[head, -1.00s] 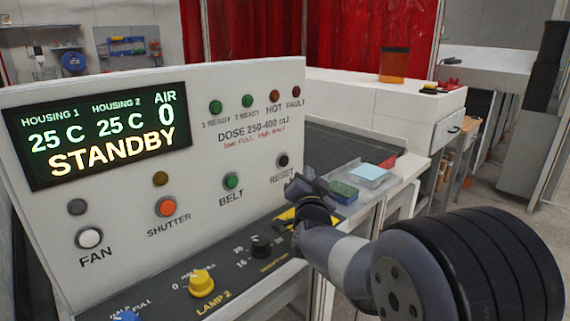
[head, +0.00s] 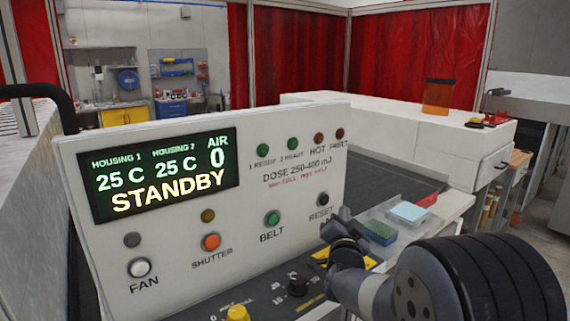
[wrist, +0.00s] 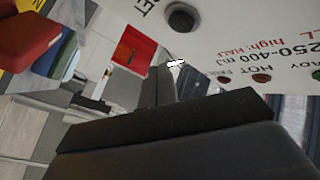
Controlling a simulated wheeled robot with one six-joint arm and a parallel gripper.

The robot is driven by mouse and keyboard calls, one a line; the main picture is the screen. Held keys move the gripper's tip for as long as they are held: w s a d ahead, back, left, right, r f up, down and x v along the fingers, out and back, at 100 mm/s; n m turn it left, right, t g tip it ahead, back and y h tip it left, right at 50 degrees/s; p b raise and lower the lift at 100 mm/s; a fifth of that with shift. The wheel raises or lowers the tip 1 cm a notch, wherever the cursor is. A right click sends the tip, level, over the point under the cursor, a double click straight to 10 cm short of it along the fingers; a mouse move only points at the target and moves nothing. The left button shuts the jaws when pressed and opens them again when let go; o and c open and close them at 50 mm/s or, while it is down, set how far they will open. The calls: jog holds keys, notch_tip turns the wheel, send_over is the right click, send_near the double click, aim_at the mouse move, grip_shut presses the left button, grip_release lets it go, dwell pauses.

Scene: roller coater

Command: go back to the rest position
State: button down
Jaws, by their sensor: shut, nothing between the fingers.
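My gripper (head: 338,229) is shut and empty. It is in front of the white control panel (head: 180,275), just below and right of the black RESET button (head: 323,200). I cannot tell in the head view whether it touches the panel. The wrist view shows the dark gripper (wrist: 165,85) large in the foreground, with the black button (wrist: 181,18) above it. My arm reaches in from the lower right of the head view. The panel display (head: 165,175) reads STANDBY, 25 C for both housings and AIR 0.
Below are a black knob (head: 297,284) and a yellow knob (head: 238,314). A dark belt (head: 385,180) lies behind the panel.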

jog(key=s+d+b, duration=0.2)
jog(key=s, duration=0.1)
jog(key=s+d, duration=0.1)
jog(key=shift+s+b, duration=0.15)
jog(key=shift+b, duration=0.25)
jog(key=w+a, duration=0.2)
jog(key=w, duration=0.1)
jog(key=w+a+b, duration=0.1)
jog(key=shift+w+a+f, duration=0.1)
jog(key=shift+w+f, duration=0.15)
jog(key=shift+b, duration=0.45)
